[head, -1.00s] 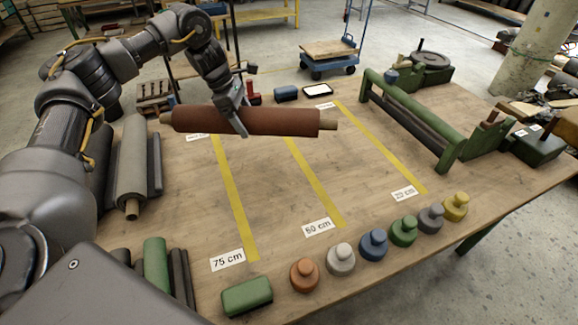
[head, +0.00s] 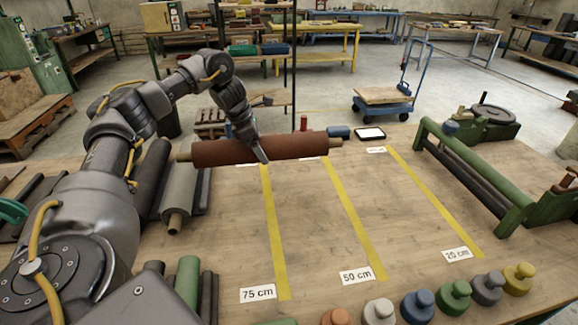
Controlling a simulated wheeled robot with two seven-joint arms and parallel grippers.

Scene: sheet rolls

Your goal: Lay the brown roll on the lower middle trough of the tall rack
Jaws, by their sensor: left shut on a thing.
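The brown roll (head: 295,145) is a reddish-brown cylinder with a pale core sticking out at both ends. It is roughly level above the far edge of the table. The tall rack (head: 291,75) has thin dark posts and stands beyond the table. A green roll (head: 243,49) and a blue roll (head: 275,48) lie on its upper level. Its lower part is partly hidden by my arm and the brown roll, so I cannot make out the lower middle trough. My right gripper is not in view.
The wooden table (head: 310,230) has yellow tape lines and length labels. Several coloured knobbed weights (head: 418,305) line its front edge. A green roller stand (head: 470,180) is at right. Grey rolls (head: 178,195) lie at left. A blue cart (head: 385,100) stands on the floor beyond.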

